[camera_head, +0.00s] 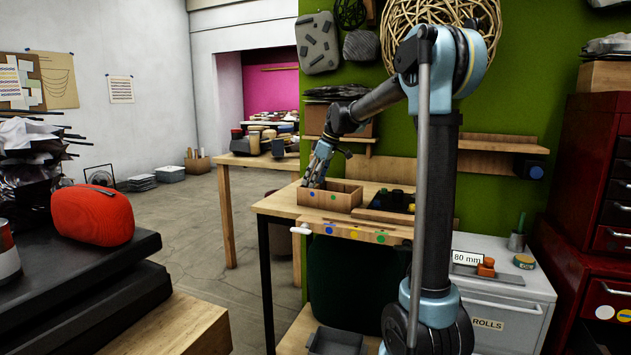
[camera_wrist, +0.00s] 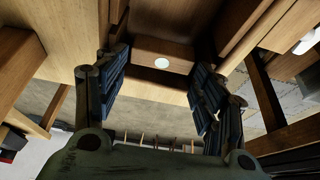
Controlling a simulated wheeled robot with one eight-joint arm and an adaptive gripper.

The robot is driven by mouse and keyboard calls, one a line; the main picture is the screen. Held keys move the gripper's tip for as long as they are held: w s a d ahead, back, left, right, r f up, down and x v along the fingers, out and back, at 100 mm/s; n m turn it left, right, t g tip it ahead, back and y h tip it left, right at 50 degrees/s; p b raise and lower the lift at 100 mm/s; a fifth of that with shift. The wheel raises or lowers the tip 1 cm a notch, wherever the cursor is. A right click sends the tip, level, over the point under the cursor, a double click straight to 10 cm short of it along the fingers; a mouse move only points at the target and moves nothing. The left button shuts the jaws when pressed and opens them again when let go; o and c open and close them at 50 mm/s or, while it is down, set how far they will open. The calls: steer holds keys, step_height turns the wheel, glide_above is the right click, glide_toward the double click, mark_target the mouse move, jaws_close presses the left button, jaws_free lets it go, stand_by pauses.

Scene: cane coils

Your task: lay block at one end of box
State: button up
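The wooden box (camera_head: 343,199) stands on the workbench, with a blue and a green dot on its long front side. My gripper (camera_head: 312,183) points down at the box's left end. In the wrist view my gripper (camera_wrist: 164,75) has its two blue-padded fingers spread well apart. A wooden face with a white dot (camera_wrist: 160,63) shows between them; I cannot tell whether it belongs to the box or to a separate piece. I see nothing clearly pinched. No block can be made out for certain, and the inside of the box is mostly hidden.
A wooden tray (camera_head: 372,214) with dark and coloured pieces lies right of the box. The workbench (camera_head: 275,206) has little bare top at its left. A white cabinet (camera_head: 507,305) stands to the right, and a green wall (camera_head: 545,75) rises behind.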

stand_by(0.4)
steer(key=v, duration=1.3)
steer(key=shift+w+a+r, duration=0.1)
steer(key=shift+w+r, duration=0.05)
